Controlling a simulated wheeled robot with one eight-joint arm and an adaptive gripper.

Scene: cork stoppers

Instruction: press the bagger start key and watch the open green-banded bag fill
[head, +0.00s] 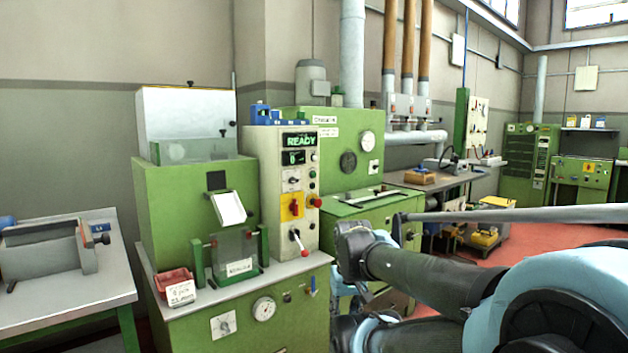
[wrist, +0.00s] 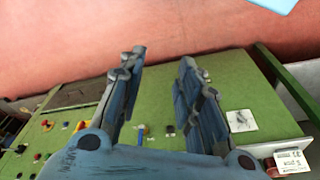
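The green bagger (head: 195,200) stands left of centre in the head view. Its cream control panel (head: 284,165) has a lit display (head: 301,141) reading READY above a smaller one that seems to show 0. Several small buttons and knobs sit below; I cannot tell which is the start key. A clear bag (head: 233,252) with a white label hangs upright under the white chute (head: 229,207). Its band is too small to tell, and no stoppers show in it. In the wrist view my gripper (wrist: 162,57) is open and empty, its fingers apart over the bagger's green front.
A red tray (head: 174,282) with a white card sits on the bagger's ledge, left of the bag. A red-knobbed lever (head: 299,243) and a red rotary switch (head: 296,207) stick out of the panel. A grey side table (head: 70,265) stands at left. My arm covers the lower right.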

